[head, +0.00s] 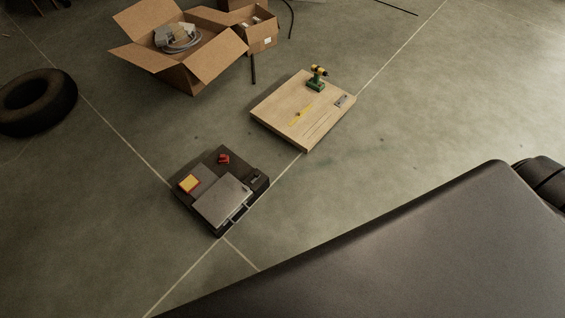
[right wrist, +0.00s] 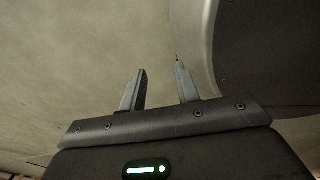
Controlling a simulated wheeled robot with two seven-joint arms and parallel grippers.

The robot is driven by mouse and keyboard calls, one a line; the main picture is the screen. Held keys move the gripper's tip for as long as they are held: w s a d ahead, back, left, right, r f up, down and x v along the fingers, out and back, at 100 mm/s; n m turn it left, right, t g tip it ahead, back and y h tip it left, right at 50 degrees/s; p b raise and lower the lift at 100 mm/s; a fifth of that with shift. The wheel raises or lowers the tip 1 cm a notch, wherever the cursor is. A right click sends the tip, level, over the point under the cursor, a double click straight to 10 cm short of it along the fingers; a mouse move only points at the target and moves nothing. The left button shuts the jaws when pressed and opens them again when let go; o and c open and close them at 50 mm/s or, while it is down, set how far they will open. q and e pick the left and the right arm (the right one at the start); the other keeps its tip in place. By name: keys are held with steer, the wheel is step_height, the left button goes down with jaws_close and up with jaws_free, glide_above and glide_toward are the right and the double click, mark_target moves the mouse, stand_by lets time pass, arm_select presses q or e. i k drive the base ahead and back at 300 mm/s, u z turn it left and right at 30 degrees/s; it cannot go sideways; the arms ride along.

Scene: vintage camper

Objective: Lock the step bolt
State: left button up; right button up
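No step bolt can be made out clearly in either view. In the right wrist view my right gripper (right wrist: 158,82) has its two fingers apart with nothing between them. It faces a plain pale surface (right wrist: 90,45), with a curved dark-edged panel (right wrist: 205,50) close beside the right finger. I cannot tell whether the finger touches that panel. My left gripper is not in view. In the head view a large dark surface (head: 400,265) fills the lower right and hides what lies behind it.
A dark low box with a grey case (head: 222,203) sits on the concrete floor.

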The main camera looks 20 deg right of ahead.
mark_target(257, 175)
steer(key=z, duration=0.1)
steer(key=k, duration=0.7)
steer(key=u, duration=0.6)
steer(key=k, duration=0.65)
steer(key=z, duration=0.3)
steer(key=i, duration=0.5)
steer(key=z, duration=0.7)
steer(key=i, duration=1.25)
steer(key=u, duration=0.65)
